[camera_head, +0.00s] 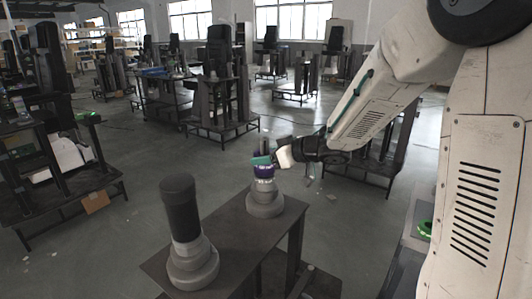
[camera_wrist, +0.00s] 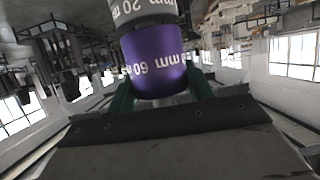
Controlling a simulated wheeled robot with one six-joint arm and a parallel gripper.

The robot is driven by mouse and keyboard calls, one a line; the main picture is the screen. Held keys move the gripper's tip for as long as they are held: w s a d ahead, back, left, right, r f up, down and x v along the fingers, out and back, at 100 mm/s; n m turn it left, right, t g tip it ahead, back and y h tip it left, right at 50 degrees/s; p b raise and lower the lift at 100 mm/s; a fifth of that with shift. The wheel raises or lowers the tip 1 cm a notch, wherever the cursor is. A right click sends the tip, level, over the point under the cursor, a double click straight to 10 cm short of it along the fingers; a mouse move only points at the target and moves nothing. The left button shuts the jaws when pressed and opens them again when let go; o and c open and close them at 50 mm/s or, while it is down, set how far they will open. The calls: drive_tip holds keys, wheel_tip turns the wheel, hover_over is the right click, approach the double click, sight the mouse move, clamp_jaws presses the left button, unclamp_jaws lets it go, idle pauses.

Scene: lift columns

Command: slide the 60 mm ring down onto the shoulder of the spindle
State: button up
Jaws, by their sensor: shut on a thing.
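The 60 mm ring is purple with white lettering; it shows in the wrist view (camera_wrist: 155,65) and as a small purple band in the head view (camera_head: 264,172). My gripper (camera_head: 262,160) is shut on it, with a green finger on each side in the wrist view (camera_wrist: 160,95). The grey spindle (camera_head: 265,203), with a wide stepped foot, stands upright on the table directly below the ring. I cannot tell how far the ring is down around the spindle.
A grey stepped stand (camera_head: 193,265) with a tall black cylinder (camera_head: 180,208) stands at the near left of the dark table (camera_head: 232,228). The tabletop between the two stands is clear. Other workstations (camera_head: 221,100) stand farther back on the open floor.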

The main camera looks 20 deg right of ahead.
drive_tip(key=shift+f, duration=0.15)
drive_tip(key=o, duration=1.3)
drive_tip(key=v, duration=0.7)
drive_tip(key=shift+s+d, duration=0.25)
drive_tip(key=shift+s, duration=0.05)
